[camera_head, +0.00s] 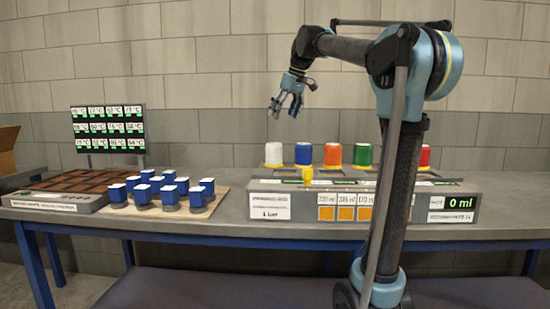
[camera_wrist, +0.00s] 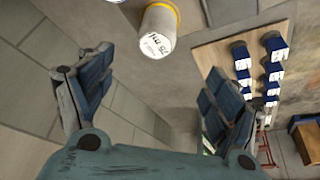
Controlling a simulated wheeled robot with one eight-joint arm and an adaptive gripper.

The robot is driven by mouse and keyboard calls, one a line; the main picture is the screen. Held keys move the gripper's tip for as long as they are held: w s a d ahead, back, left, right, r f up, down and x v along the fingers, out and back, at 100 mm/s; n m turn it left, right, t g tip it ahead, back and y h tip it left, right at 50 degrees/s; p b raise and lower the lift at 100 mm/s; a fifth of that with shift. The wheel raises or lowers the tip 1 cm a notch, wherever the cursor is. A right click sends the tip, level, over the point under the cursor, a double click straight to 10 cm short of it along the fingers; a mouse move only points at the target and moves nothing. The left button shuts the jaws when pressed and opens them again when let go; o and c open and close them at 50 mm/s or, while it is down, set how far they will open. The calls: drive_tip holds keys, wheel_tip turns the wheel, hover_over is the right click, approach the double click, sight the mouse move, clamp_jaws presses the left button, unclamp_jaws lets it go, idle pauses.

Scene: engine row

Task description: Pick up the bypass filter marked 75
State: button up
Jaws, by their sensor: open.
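My gripper (camera_head: 286,107) is open and empty, high above the bench near the wall. Its two fingers also show spread apart in the wrist view (camera_wrist: 158,82). Several blue blocks with white tops (camera_head: 168,177) stand on a wooden board on the bench; the wrist view shows some too (camera_wrist: 272,72). Their marks are too small to read. A white cylinder (camera_wrist: 158,32) with a yellow rim reads "75 ml" in the wrist view, beyond the fingers and apart from them. It looks like the white cup (camera_head: 273,155) in the head view. No bypass filter marked 75 can be made out.
A dark tray (camera_head: 75,188) and a temperature panel (camera_head: 108,130) are at left. The bench has bare strips between the board and the unit.

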sight(275, 144)
drive_tip(key=x, duration=1)
drive_tip(key=shift+w+d+f, duration=0.15)
drive_tip(key=shift+d, duration=0.15)
drive_tip(key=shift+w+x, duration=0.15)
drive_tip(key=shift+x, duration=1.2)
drive_tip(key=shift+w+x, duration=0.15)
drive_tip(key=shift+x, duration=1.2)
drive_tip(key=shift+a, duration=0.15)
drive_tip(key=shift+c, duration=0.6)
drive_tip(key=c, duration=1.4)
